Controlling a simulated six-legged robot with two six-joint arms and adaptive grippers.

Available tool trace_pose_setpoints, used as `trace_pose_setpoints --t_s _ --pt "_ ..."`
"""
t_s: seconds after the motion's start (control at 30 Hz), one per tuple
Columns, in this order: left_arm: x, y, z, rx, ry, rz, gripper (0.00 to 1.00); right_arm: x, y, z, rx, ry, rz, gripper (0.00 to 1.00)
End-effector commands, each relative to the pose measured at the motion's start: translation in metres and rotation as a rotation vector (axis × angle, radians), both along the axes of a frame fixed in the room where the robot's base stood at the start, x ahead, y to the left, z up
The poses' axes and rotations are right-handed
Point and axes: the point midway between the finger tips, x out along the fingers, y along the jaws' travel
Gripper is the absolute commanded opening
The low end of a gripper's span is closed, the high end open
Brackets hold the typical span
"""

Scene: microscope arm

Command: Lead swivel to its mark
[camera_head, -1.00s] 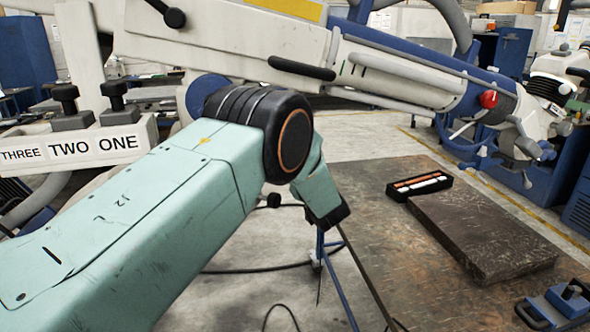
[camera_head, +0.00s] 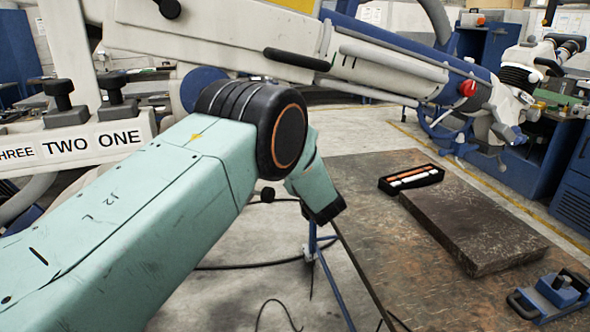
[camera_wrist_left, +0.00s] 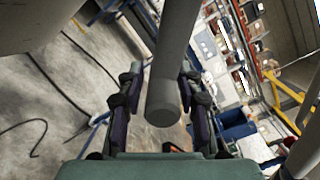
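The white and blue microscope arm (camera_head: 384,67) crosses the top of the head view, sloping down to the right, with a red knob (camera_head: 467,88) near its far end. Its white bracket (camera_head: 75,148) at left carries the labels TWO and ONE and a cut-off THREE, with black knobs above. My teal left arm comes in from the left; its gripper is hidden in the head view. In the left wrist view my left gripper (camera_wrist_left: 159,98) has its fingers apart around a grey round bar (camera_wrist_left: 172,65). A gap shows on the bar's left; contact on the right is unclear.
A brown worktable (camera_head: 375,235) stands at right, with a dark slab (camera_head: 470,222), a black tray of small bars (camera_head: 411,178) and a blue clamp-like piece (camera_head: 550,296) on it. Bare floor and black cables (camera_head: 245,266) lie left of the table.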

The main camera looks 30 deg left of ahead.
Motion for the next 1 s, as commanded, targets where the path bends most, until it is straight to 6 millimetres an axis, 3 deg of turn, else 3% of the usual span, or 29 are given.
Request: trace_pose_setpoints --t_s 0.53,1.0 --pt "-0.068 -0.074 0.004 0.007 -0.004 -0.005 0.35 0.000 0.000 0.000 0.000 0.000 0.000 0.58" --pt "-0.081 -0.085 0.005 0.004 -0.005 -0.002 0.35 0.000 0.000 0.000 0.000 0.000 0.000 0.58"
